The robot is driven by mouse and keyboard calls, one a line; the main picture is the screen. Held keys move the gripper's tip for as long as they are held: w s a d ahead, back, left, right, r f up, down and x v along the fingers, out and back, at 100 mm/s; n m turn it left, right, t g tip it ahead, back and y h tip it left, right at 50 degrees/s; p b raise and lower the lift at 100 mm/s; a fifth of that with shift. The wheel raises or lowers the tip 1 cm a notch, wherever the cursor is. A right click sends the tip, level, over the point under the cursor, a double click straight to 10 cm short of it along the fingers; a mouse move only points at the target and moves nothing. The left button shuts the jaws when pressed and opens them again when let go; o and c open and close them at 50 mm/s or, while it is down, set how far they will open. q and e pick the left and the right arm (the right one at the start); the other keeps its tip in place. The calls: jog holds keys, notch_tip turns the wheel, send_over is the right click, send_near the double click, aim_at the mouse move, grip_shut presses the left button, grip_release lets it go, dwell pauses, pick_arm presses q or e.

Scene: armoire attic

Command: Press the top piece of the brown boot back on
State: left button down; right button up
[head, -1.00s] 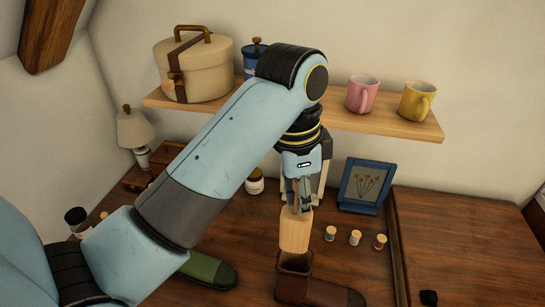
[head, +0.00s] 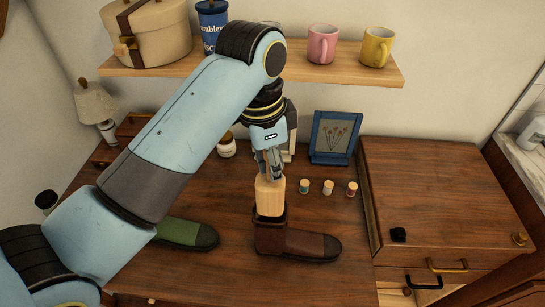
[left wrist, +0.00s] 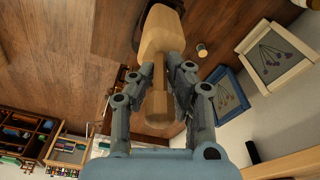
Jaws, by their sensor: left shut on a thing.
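The brown boot (head: 298,243) stands on the wooden desk with its toe to the right. A pale wooden top piece (head: 270,197) stands upright at the boot's shaft opening, its lower end meeting the dark rim and apparently slightly inside it. My left gripper (head: 269,168) is above the boot, pointing down, shut on the top piece's narrow upper part. In the left wrist view, the gripper's fingers (left wrist: 165,80) flank the narrow handle of the wooden piece (left wrist: 162,35). The boot is mostly hidden behind the piece there. My right gripper is not in view.
A green boot (head: 187,233) lies left of the brown one, partly behind my left arm. A shelf (head: 310,70) with mugs is above. Desk in front is clear.

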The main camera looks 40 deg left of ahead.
pick_arm(q)
jog(key=shift+f, duration=0.1)
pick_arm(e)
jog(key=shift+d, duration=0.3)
pick_arm(q)
jog(key=shift+f, duration=0.25)
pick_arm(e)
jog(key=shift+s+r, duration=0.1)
pick_arm(q)
jog(key=shift+f, duration=0.1)
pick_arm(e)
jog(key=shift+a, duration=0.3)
pick_arm(q)
jog(key=shift+f, duration=0.65)
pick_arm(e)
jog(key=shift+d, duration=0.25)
pick_arm(q)
jog(key=shift+f, duration=0.25)
